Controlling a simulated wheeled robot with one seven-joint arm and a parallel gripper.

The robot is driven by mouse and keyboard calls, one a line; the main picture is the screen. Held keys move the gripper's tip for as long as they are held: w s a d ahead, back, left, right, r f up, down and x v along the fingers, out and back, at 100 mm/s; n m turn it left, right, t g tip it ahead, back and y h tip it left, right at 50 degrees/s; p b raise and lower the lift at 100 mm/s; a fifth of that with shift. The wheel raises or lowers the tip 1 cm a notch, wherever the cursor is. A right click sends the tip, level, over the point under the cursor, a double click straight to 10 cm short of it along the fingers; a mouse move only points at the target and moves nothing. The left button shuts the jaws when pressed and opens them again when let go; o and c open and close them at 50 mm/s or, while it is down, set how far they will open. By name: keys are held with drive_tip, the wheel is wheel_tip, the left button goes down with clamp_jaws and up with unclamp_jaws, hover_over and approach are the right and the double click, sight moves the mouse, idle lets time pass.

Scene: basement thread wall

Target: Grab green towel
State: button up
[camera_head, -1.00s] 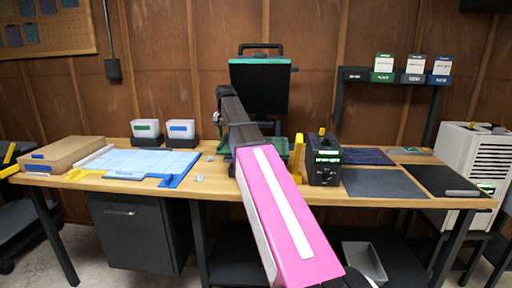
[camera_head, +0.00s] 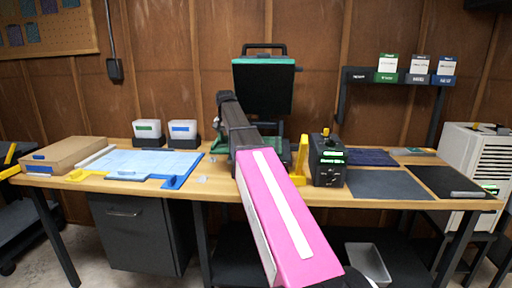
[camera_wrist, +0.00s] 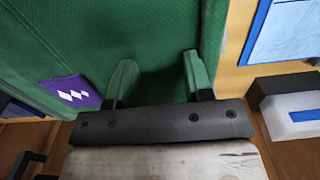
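A green textured surface (camera_wrist: 60,30) fills much of the wrist view, with a raised edge on its right and a purple patch (camera_wrist: 75,92) with white diamonds. It looks like cloth, but I cannot tell whether it is the towel or a green covering. My gripper (camera_wrist: 158,85) is over it, with its two green fingers apart and nothing visible between them. I cannot tell whether the fingertips touch it. In the head view my arm reaches over the table and hides its own gripper. Some green (camera_head: 289,148) shows behind my arm, below a dark green-topped panel (camera_head: 262,85).
The wooden table (camera_head: 225,185) holds a light-blue mat (camera_head: 140,160), two white bins (camera_head: 148,130), a cardboard box (camera_head: 68,153), a black device (camera_head: 327,160) and dark mats (camera_head: 387,184). A yellow upright piece (camera_head: 301,157) stands near my arm. A wooden wall is behind.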

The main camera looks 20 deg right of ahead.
drive_tip(key=shift+s+d, duration=0.3)
drive_tip(key=shift+r, duration=0.1)
